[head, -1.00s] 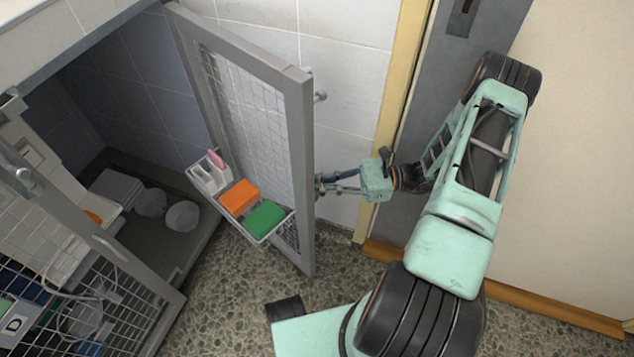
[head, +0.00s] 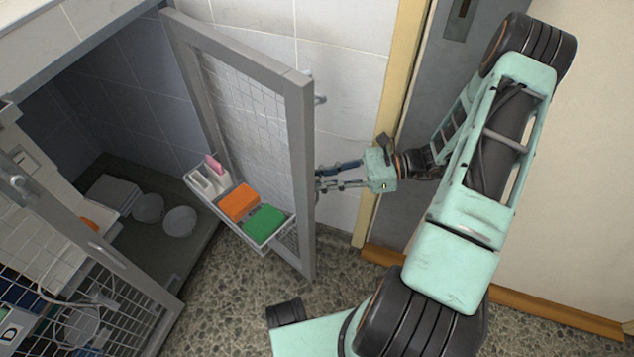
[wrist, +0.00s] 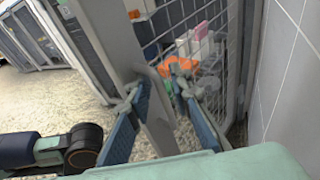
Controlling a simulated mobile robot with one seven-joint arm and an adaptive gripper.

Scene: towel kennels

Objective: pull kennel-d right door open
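The right kennel door (head: 299,150), a grey frame with wire mesh, stands swung well out from the kennel opening. A caddy with an orange block (head: 239,202), a green block (head: 263,223) and a pink item hangs on its inner side. My gripper (head: 319,179) is at the door's outer face, near the free edge. In the wrist view my gripper (wrist: 156,80) has its fingers apart, on either side of a grey upright bar (wrist: 158,112). Firm contact with the bar cannot be made out. The D label (head: 10,333) is on the left door.
The left mesh door (head: 110,270) stands ajar at lower left. Inside the kennel are two bowls (head: 180,221) and a grey box (head: 114,190). A tiled wall (head: 345,70) and a yellow door frame (head: 403,70) are close behind my gripper. Speckled floor (head: 230,300) is open below.

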